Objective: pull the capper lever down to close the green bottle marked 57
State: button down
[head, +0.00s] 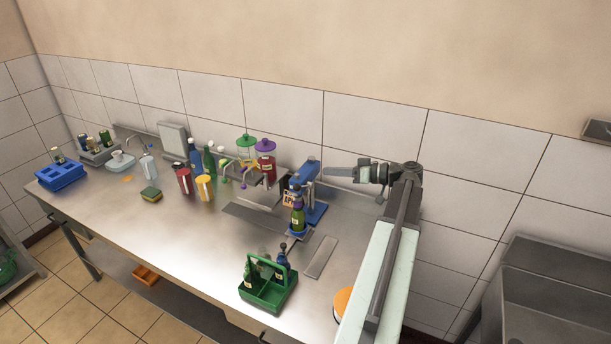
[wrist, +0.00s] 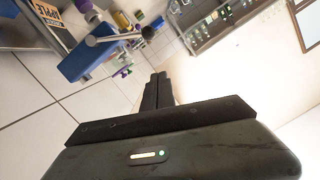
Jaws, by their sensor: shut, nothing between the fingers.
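The blue capper (head: 311,193) stands near the back of the worktop, right of the pumps. A green bottle (head: 298,222) stands upright in it under the head; its number is too small to read. In the wrist view the capper's blue body (wrist: 85,63) is at upper left, with a grey lever (wrist: 118,37) ending in a dark knob. My gripper (head: 328,172) is level, beside and right of the capper's top in the head view. Its fingers (wrist: 158,76) are shut and empty. They appear apart from the lever. The lever is hard to make out in the head view.
A green crate (head: 268,293) with bottles stands at the front edge. Pumps with a green lid (head: 246,139) and a purple lid (head: 266,146) stand left of the capper. A grey plate (head: 320,257) lies in front. The tiled wall is close behind my gripper.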

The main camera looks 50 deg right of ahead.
jog(key=s+d, duration=0.1)
jog(key=s, duration=0.1)
jog(key=b, duration=0.2)
send_over(303, 186)
jog(key=s, duration=0.3)
jog(key=f, duration=0.2)
jog(key=f+b, duration=0.1)
jog(key=a+f+b, duration=0.1)
jog(key=f+b, duration=0.1)
jog(key=shift+a+f+h, duration=0.1)
jog(key=shift+a+h, duration=0.15)
jog(key=shift+h, duration=0.05)
